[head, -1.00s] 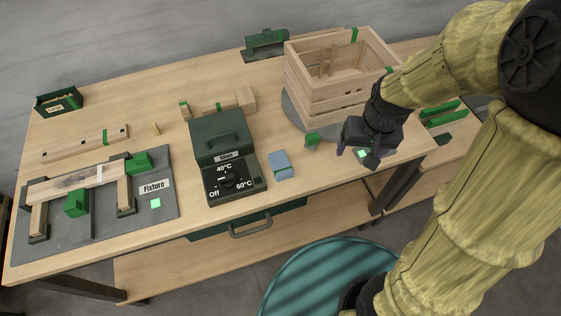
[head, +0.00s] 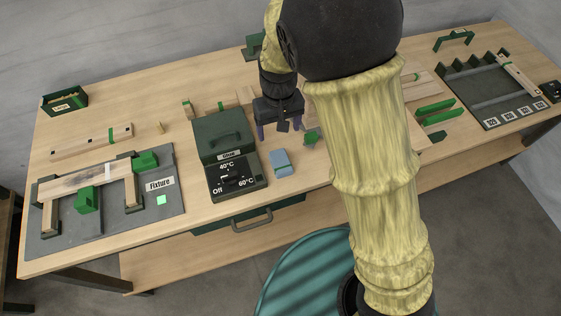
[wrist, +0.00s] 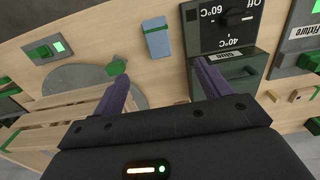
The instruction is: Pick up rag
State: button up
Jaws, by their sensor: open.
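The rag (head: 282,162) appears to be the small folded blue cloth with a green band, lying flat on the table just right of the glue heater. It also shows in the wrist view (wrist: 157,38), at the top, between the lines of the two fingers. My gripper (head: 281,132) is open and empty, above the table and behind the rag in the head view. In the wrist view its purple fingers (wrist: 158,68) are spread apart, and neither touches the rag.
The dark green glue heater (head: 222,140) stands close beside the rag. A small green block (head: 311,137) is on its other side. The fixture board (head: 170,205) is at the left. My arm mostly hides the crate, whose slats show in the wrist view (wrist: 65,118).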

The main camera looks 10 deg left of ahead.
jog(key=p, duration=0.2)
send_over(281, 160)
jog(key=f, duration=1.2)
jog(key=shift+s+a, duration=0.2)
jog(key=shift+s, duration=0.15)
jog(key=shift+f, duration=0.1)
jog(key=shift+w+d+f+p, duration=0.1)
jog(key=shift+d+f+p, duration=0.05)
jog(key=shift+f+p, duration=0.45)
jog(key=shift+w+f+p, duration=0.15)
jog(key=shift+f+p, duration=0.45)
jog(key=shift+f, duration=1.35)
jog(key=shift+c, duration=0.3)
jog(key=c, duration=1)
